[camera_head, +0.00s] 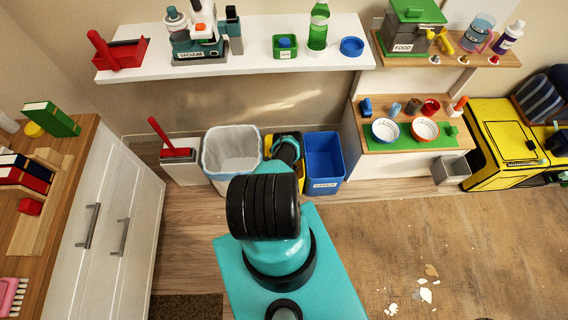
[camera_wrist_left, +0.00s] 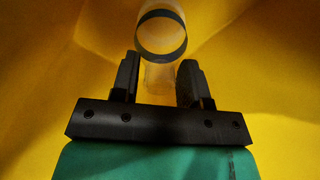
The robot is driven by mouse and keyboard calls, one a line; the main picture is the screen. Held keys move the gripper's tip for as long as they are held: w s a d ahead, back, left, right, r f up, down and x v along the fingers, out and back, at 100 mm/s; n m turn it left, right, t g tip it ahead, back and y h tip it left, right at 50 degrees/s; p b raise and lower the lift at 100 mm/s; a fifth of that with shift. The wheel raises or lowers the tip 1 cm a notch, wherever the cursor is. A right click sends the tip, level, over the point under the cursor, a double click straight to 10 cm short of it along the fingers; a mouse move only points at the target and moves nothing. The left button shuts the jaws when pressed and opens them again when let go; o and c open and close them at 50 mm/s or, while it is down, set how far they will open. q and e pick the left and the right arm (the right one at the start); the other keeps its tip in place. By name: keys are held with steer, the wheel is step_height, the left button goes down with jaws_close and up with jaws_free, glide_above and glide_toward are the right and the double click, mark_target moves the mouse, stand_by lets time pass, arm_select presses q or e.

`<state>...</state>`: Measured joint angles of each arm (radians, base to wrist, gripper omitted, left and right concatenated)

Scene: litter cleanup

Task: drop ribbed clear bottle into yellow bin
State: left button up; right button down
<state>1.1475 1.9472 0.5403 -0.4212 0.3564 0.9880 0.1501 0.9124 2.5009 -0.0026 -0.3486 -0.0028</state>
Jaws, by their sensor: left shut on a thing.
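A clear bottle (camera_wrist_left: 160,73) stands out against yellow in the left wrist view. A dark ring runs round its far part, and its ribs are too blurred to make out. My left gripper (camera_wrist_left: 157,86) is shut on it, one finger on each side. Yellow walls surround the gripper and bottle in that view. In the head view the yellow bin (camera_head: 269,146) shows only in part behind my teal arm, between a pale bin and a blue bin. My right gripper is not in view.
The pale lined bin (camera_head: 231,152) stands close on the left and the blue bin (camera_head: 322,160) close on the right. A white shelf (camera_head: 255,50) with tools and a green bottle (camera_head: 318,27) hangs above. White scraps (camera_head: 425,294) lie on the floor at the lower right.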

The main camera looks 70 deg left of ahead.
arm_select(q)
steer(key=shift+w+d+f, duration=0.1)
stand_by(0.3)
steer(key=o, duration=1.2)
